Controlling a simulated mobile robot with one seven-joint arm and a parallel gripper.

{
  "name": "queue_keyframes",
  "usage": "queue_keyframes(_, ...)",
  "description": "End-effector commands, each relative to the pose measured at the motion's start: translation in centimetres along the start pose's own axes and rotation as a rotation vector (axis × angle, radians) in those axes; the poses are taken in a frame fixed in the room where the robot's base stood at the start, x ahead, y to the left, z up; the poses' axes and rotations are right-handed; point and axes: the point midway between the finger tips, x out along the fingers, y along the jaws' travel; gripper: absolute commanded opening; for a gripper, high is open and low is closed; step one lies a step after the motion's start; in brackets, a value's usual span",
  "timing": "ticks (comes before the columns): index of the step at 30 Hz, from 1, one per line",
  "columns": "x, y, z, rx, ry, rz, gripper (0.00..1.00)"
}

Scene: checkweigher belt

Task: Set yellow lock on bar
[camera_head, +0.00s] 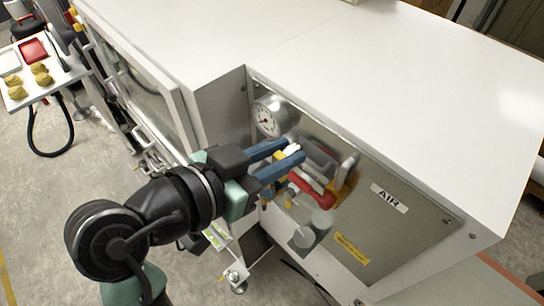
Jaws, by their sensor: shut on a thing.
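My gripper (294,149) is at the AIR panel with its blue fingers toward the fittings, shut on a small pale thing (292,149). Most of that thing is hidden, and I cannot tell what it is. Just beyond the fingertips is a grey bar-like part (319,157). I cannot tell whether this yellow part is the lock. Several yellow lumps (41,78) lie on a tray at the far left.
A round gauge (269,119) is on the panel (400,228) close above my fingers. A clear bowl-like part (321,219) hangs below the red part. The white cabinet top (390,70) is bare. The tray (62,77) also holds a red box (34,50).

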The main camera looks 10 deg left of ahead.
Motion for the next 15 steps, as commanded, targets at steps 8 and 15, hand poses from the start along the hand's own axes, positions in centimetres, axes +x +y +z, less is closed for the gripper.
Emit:
queue_keyframes(8, 1.6, 0.1, -0.7, 0.003, 0.002, 0.001, 0.0)
queue_keyframes(15, 3.0, 0.1, -1.2, 0.001, 0.002, 0.002, 0.0)
